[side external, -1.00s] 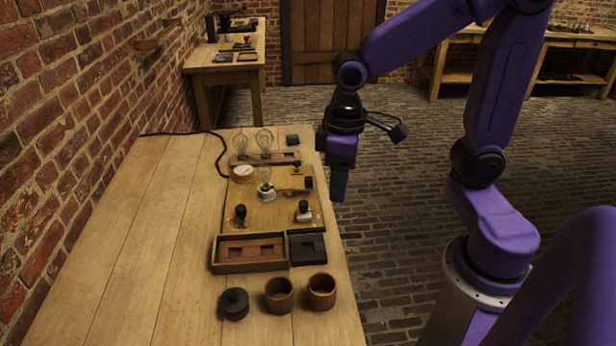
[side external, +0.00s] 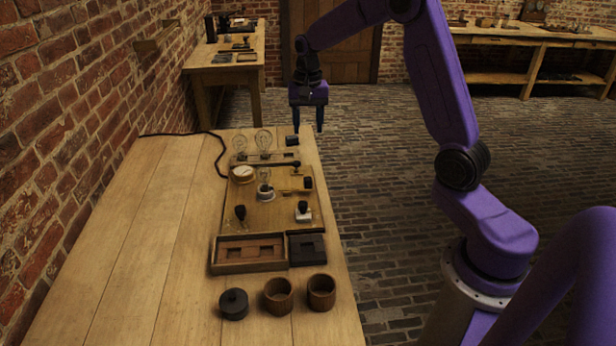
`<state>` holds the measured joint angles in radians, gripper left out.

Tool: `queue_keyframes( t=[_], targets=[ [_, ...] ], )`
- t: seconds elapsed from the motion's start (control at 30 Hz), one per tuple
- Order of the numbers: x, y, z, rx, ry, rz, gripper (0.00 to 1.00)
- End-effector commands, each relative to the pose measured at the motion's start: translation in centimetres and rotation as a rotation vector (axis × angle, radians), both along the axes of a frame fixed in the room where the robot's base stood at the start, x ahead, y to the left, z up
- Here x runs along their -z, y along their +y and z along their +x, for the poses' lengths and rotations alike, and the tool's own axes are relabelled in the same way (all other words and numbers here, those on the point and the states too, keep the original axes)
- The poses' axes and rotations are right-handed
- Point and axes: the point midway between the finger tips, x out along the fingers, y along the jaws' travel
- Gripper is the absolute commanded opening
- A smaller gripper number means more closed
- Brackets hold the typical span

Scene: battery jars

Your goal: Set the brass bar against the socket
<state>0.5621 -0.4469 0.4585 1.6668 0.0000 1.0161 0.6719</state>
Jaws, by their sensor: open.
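A wooden board (side external: 290,215) on the table carries a bulb in a white socket (side external: 265,194) near its middle. What looks like the brass bar (side external: 292,190), small and yellowish with a dark knob (side external: 308,183) at its right end, lies on the board just right of the socket. Whether the two touch is too small to tell. My gripper (side external: 308,129) is open and empty, pointing down above the table's far right corner. It is beyond the board and apart from the bar.
Two glass bulbs (side external: 263,140) stand behind the board, near a small dark block (side external: 292,141). A round dial (side external: 243,174) is at the board's left. A wooden tray (side external: 220,262), a dark tray (side external: 307,248), two wooden cups (side external: 321,291) and a dark lidded pot (side external: 234,304) are in front. The table's left is clear.

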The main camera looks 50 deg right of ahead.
Motion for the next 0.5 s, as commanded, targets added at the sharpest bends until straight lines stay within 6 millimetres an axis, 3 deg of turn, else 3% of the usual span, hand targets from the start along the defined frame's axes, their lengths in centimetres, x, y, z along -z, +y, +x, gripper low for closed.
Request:
queue_keyframes(
  t=[0.17,0.5],
  targets=[
    [1.8,0.0,-0.1,0.001,0.004,0.0,0.51],
    [8.1,0.0,-0.1,0.0,0.006,0.0,0.51]
  ],
)
